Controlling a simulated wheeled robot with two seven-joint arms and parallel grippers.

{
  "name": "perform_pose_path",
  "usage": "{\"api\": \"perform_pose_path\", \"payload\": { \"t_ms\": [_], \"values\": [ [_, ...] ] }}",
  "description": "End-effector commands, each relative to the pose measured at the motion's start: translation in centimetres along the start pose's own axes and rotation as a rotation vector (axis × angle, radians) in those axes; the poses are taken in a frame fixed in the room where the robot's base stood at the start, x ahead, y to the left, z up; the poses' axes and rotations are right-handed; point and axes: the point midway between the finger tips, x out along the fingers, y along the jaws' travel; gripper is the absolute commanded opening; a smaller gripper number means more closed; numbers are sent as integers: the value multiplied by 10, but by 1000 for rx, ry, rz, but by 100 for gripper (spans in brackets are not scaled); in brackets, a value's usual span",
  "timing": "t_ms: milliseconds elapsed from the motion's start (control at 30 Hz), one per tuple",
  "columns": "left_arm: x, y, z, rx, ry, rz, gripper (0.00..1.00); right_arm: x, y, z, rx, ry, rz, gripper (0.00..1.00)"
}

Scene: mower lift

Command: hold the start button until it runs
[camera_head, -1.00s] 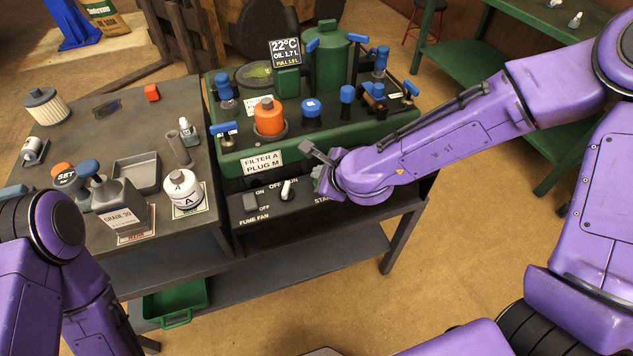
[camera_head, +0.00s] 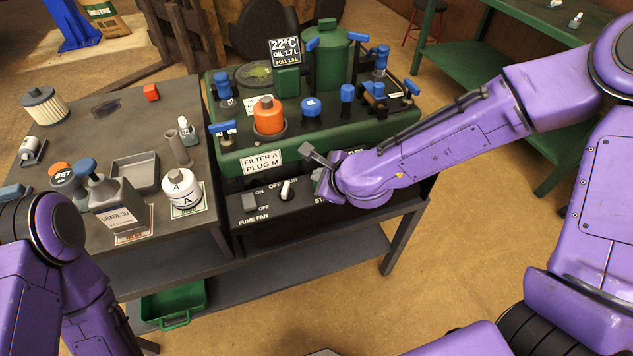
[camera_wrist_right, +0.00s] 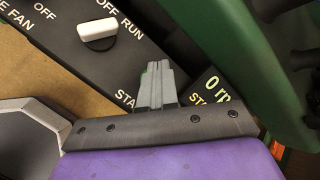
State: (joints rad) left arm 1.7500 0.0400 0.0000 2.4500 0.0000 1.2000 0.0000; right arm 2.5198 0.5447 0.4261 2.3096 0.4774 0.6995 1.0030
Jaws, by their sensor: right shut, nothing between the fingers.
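The black control panel (camera_head: 268,212) runs along the front of the green machine (camera_head: 228,162). My right gripper (camera_head: 317,180) is at the panel's right part, fingers towards it. A white OFF/RUN knob (camera_head: 287,190) sits left of the gripper. My left gripper is out of view.
A fume fan switch (camera_head: 249,202) sits at the panel's left. Blue-handled valves and an orange filter (camera_head: 268,116) stand on the machine above. A screen (camera_head: 285,52) reads 22°C, oil 1.7 L. The left bench (camera_head: 102,128) holds containers and a tray.

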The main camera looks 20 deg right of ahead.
Motion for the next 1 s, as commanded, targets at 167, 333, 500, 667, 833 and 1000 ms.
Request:
{"api": "perform_pose_path", "payload": {
  "t_ms": [167,333,500,667,833,1000],
  "values": [
    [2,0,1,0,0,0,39,2,2,-2,0,0,0,0],
    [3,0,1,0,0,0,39,3,2,-2,0,1,1,0],
    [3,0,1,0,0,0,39,3,2,-2,0,1,1,0],
    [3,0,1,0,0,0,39,3,2,-2,1,1,1,0],
    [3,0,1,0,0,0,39,3,2,-3,1,1,1,0],
    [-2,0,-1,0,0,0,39,-1,0,0,1,1,1,0]
  ]
}}
